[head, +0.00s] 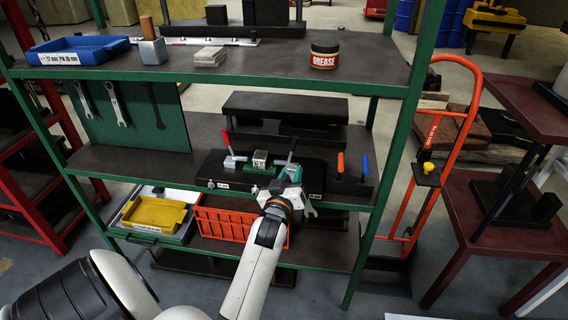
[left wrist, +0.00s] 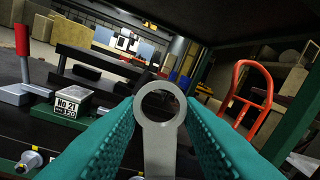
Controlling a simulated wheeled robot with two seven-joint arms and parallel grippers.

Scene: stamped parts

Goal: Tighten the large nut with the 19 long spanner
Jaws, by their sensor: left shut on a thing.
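My left gripper (head: 290,180) is at the middle shelf, in front of the black fixture block. In the left wrist view its two teal fingers (left wrist: 160,125) are shut on a grey steel spanner (left wrist: 160,147). The spanner's ring end points away from the wrist, and its open jaw (head: 309,208) shows below the gripper in the head view. I cannot read a size on it. I cannot make out which one is the large nut. My right gripper is not in view.
Orange and blue handles (head: 365,166) stand to the right. Two spanners (head: 117,104) hang on the green board beside a dark spanner outline. Green shelf posts (head: 402,130) bound the sides.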

